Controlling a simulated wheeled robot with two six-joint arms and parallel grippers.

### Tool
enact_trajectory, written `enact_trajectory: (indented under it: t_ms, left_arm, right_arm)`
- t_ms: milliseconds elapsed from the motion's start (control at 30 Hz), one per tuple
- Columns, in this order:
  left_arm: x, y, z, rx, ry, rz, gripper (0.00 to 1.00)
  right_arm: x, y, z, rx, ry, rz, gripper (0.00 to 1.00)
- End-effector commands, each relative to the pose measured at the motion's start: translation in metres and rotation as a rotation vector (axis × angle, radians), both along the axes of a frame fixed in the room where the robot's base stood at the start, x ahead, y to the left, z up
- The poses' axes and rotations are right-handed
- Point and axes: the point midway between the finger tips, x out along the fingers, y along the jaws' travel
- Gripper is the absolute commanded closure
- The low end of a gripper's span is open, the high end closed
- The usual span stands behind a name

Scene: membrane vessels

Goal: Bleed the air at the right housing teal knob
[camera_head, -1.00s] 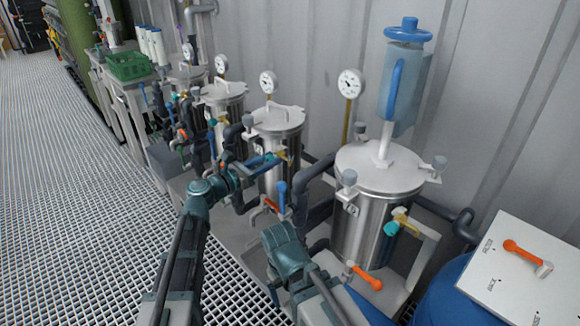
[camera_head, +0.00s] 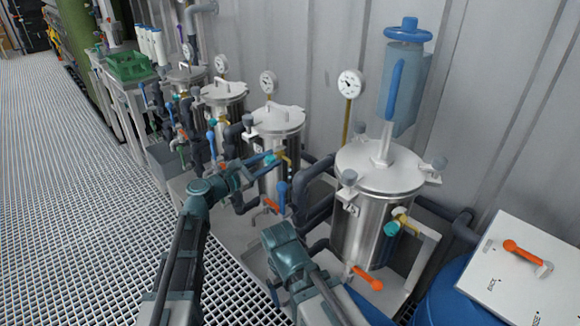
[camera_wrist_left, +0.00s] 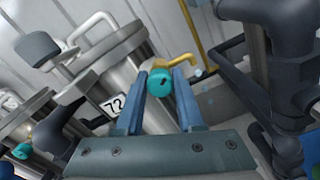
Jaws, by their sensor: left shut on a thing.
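My left gripper (camera_head: 262,161) is shut on a teal knob (camera_wrist_left: 160,82) on the front of a steel housing (camera_head: 279,122), the second largest in the head view. In the left wrist view the knob sits between the two blue fingertips (camera_wrist_left: 160,88). A yellow bent spout (camera_wrist_left: 181,60) comes out behind it, and small pale blue specks show beside the spout. The nearest, largest steel housing (camera_head: 372,225) at the right has its own teal knob (camera_head: 391,229), free of any gripper.
Blue valve handles (camera_head: 282,196) and orange levers (camera_head: 367,278) stick out low between the housings. Dark pipes (camera_head: 318,175) run between them. A white panel with an orange lever (camera_head: 523,252) stands at the right. The grated floor (camera_head: 80,200) at left is clear.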

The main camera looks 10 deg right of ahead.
Motion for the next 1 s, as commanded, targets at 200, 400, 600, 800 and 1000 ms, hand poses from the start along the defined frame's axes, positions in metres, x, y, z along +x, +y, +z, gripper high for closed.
enact_trajectory:
  t_ms: [200, 400, 600, 800, 1000]
  left_arm:
    - [-0.0014, -0.0002, -0.0009, 0.146, -0.198, -0.002, 1.0]
    - [-0.0014, -0.0002, -0.0009, 0.2, -0.271, -0.002, 1.0]
    - [-0.0014, -0.0002, -0.0009, 0.26, -0.354, -0.003, 1.0]
    - [-0.0015, -0.0002, -0.0009, 0.388, -0.529, -0.003, 1.0]
    - [-0.0017, -0.0004, -0.0009, 0.422, -0.577, -0.003, 1.0]
  right_arm:
    - [0.0, 0.0, -0.0003, 0.0, 0.0, 0.0, 0.13]
    - [0.0, 0.0, -0.0003, 0.0, 0.0, 0.0, 0.13]
    - [0.0, 0.0, -0.0003, 0.0, 0.0, 0.0, 0.13]
    - [0.0, 0.0, -0.0003, 0.0, 0.0, 0.0, 0.13]
    - [0.0, 0.0, -0.0002, 0.0, 0.0, 0.0, 0.13]
